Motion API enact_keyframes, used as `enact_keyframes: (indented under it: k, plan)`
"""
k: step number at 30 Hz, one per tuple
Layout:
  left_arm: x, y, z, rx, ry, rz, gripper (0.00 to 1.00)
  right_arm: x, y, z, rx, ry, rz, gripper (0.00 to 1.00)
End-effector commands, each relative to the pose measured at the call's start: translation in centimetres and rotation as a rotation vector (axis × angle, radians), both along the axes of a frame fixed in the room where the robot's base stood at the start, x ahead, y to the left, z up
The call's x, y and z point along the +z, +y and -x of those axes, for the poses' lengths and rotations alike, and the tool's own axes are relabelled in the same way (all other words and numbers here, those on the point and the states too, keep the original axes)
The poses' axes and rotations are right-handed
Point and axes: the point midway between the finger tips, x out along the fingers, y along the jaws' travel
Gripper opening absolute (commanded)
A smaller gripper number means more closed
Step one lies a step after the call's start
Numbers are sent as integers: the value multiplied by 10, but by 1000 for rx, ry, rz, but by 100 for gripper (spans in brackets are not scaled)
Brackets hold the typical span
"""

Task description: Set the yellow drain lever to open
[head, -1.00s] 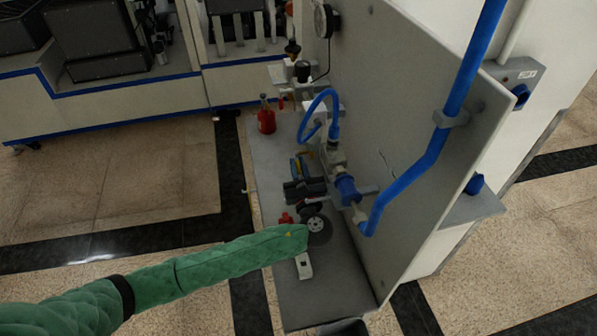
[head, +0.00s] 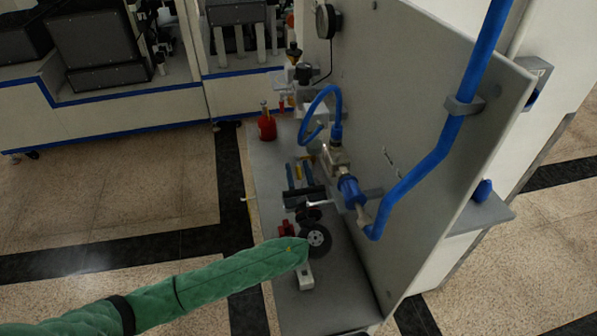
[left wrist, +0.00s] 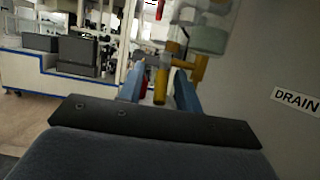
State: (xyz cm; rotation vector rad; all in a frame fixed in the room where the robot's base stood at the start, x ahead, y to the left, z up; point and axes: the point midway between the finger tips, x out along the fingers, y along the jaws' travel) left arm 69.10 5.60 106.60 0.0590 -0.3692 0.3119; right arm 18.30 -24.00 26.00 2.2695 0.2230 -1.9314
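The yellow drain lever (left wrist: 160,87) hangs downward from the yellow valve fitting (left wrist: 199,69) in the left wrist view, below a translucent vessel (left wrist: 208,35). My left gripper (left wrist: 158,90) is open, with one blue finger on each side of the lever in the picture. Gaps show beside the lever; I cannot tell how far it reaches in between them. In the head view the left gripper (head: 300,172) points away along the panel, with a small yellow part between its fingers. The valve body is hidden there. A DRAIN label (left wrist: 297,101) is on the panel. My right gripper is not in view.
The upright grey panel (head: 420,140) stands close on the right, with a blue pipe (head: 425,165) and a looping blue hose (head: 312,104). A red bottle (head: 267,126) stands on the grey shelf (head: 262,170) beyond the gripper. Open floor lies to the left.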

Motion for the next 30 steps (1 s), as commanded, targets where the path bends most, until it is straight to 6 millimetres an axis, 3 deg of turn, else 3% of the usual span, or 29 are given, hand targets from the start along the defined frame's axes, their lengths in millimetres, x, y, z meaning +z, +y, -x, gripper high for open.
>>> enact_keyframes:
  k: [13, 19, 30]
  plan:
    - [-6, -3, 11, 0, 2, 2, 34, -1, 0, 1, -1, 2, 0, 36]
    - [-4, -15, 47, -1, 4, 2, 34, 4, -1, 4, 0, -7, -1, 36]
    - [-4, -35, 109, 0, 2, 1, 34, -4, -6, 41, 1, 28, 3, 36]
